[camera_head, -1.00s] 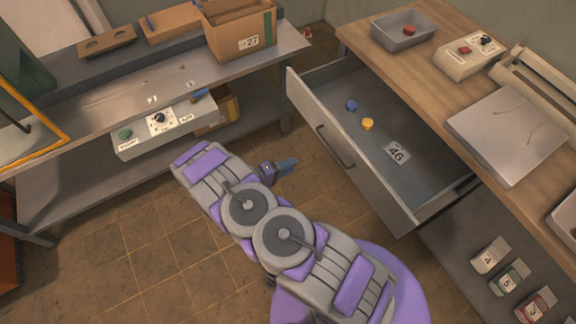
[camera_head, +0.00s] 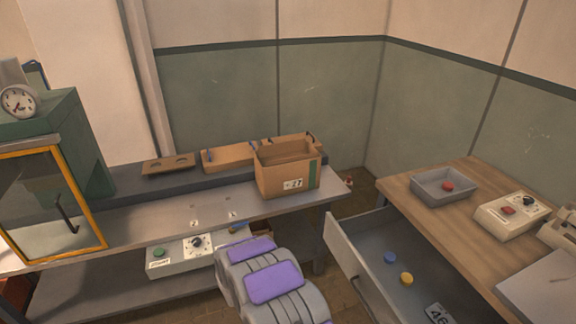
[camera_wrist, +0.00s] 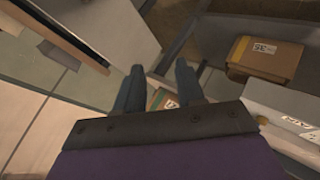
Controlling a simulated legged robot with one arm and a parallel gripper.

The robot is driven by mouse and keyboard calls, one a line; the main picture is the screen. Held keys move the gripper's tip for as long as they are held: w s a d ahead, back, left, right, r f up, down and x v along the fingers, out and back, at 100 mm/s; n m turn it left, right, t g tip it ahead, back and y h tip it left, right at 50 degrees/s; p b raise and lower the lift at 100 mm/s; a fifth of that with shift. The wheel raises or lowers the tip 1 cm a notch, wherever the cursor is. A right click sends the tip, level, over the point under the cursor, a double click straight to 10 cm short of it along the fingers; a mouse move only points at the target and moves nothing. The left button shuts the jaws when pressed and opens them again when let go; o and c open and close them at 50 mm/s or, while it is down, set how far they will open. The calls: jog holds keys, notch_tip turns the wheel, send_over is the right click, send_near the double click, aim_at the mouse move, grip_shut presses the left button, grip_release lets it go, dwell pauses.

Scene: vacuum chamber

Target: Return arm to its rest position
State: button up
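Part of my arm (camera_head: 270,285), grey with purple pads, rises at the bottom middle of the head view. It is folded, with its bend in front of the low shelf beside the open drawer. My gripper is hidden in the head view. In the wrist view my gripper (camera_wrist: 159,88) shows two dark blue-grey fingers held apart. Nothing is held between them; a cardboard box (camera_wrist: 163,99) shows beyond the gap, farther off.
An open grey drawer (camera_head: 350,255) with a blue and a yellow knob stands right of my arm, under a wooden counter (camera_head: 402,187). A metal bench (camera_head: 130,222) carries an open cardboard box (camera_head: 287,180). A control box (camera_head: 180,262) sits on its lower shelf.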

jog(key=w+a+r+y, duration=0.3)
jog(key=a+r+y, duration=0.2)
jog(key=r, duration=0.3)
jog(key=s+a+r+y, duration=0.2)
jog(key=s+r, duration=0.1)
jog(key=r, duration=0.4)
jog(key=s+a+r+y, duration=0.1)
jog(key=s+r+y, duration=0.15)
jog(key=r, duration=0.35)
jog(key=s+d+r+n+g+y, duration=0.1)
jog(key=s+d+r+g+y, duration=0.15)
jog(key=s+r, duration=0.6)
jog(key=s+d+m+g+h, duration=0.1)
jog(key=s+d+g, duration=0.1)
jog(key=s+d, duration=0.4)
jog(key=s+d+r+m+g+h, duration=0.1)
jog(key=s+d, duration=0.6)
jog(key=s, duration=0.9)
jog(key=s+d+r+m+g+h, duration=0.1)
jog(key=s+d+g+h, duration=0.2)
jog(key=s+d, duration=0.4)
jog(key=s+g, duration=0.1)
jog(key=s, duration=0.3)
jog(key=shift+r, duration=0.25)
